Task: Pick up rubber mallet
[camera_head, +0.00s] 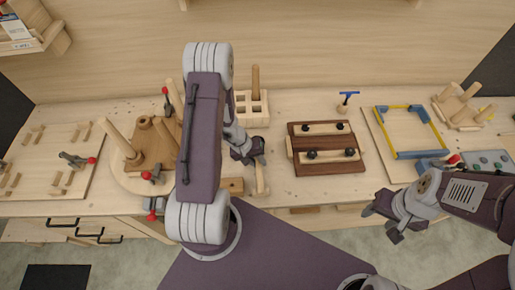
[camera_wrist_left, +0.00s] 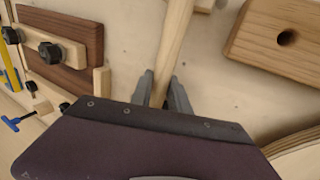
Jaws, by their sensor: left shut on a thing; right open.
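My left gripper (camera_head: 250,150) is low over the middle of the workbench and shut on a pale wooden handle (camera_head: 262,180). I take this to be the rubber mallet's handle. In the left wrist view the handle (camera_wrist_left: 178,40) runs up and away from between the two grey fingers (camera_wrist_left: 162,92). Its other end is hidden by my gripper, and I cannot make out the mallet's head. In the head view the handle extends toward the bench's front edge. My right gripper (camera_head: 385,212) is open and empty, in front of the bench at the right.
A dark clamping jig (camera_head: 325,147) lies right of the left gripper. A wooden block with a hole (camera_wrist_left: 285,38) is close beside the handle. A blue-yellow frame (camera_head: 408,132) is on the right.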

